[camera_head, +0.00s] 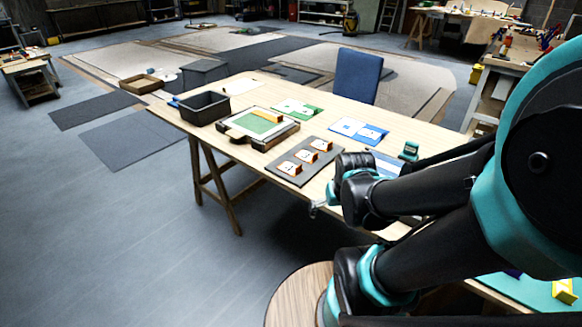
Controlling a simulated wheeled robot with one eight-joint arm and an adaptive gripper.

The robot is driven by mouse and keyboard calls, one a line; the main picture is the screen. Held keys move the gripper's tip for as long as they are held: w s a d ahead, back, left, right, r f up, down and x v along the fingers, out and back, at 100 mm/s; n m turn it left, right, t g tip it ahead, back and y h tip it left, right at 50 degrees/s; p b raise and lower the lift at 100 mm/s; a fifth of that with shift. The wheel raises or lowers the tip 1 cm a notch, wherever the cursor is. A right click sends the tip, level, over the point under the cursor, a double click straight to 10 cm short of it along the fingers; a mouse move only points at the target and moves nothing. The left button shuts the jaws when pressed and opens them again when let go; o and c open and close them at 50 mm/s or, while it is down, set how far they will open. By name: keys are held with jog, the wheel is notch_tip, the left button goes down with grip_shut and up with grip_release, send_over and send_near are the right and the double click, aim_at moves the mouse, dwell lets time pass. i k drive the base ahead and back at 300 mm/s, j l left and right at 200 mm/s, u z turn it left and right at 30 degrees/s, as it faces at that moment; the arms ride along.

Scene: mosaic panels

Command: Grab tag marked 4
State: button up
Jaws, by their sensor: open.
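Three small orange-and-white tags stand in a diagonal row on a dark grey board (284,178) on the table: a near one (289,167), a middle one (306,156) and a far one (321,145). Their marks are too small to read, so I cannot tell which is marked 4. My gripper (317,209) shows only as a small metallic tip by the table's front edge, right of and nearer than the board. It is open and apart from the tags. My own arm hides most of it.
The wooden table (232,91) also holds a black bin (204,108), a framed green panel (258,123), green cards (297,108), blue cards (358,130) and a small green item (409,151). A blue chair (358,75) stands behind.

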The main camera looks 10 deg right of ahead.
aim_at(290, 169)
jog(key=i+j+z, duration=0.15)
jog(key=j+z, duration=0.2)
jog(key=j, duration=0.25)
jog(key=i+j+z, duration=0.1)
jog(key=j+z, duration=0.2)
jog(key=j, duration=0.3)
jog(key=j+z, duration=0.35)
jog(key=j, duration=0.25)
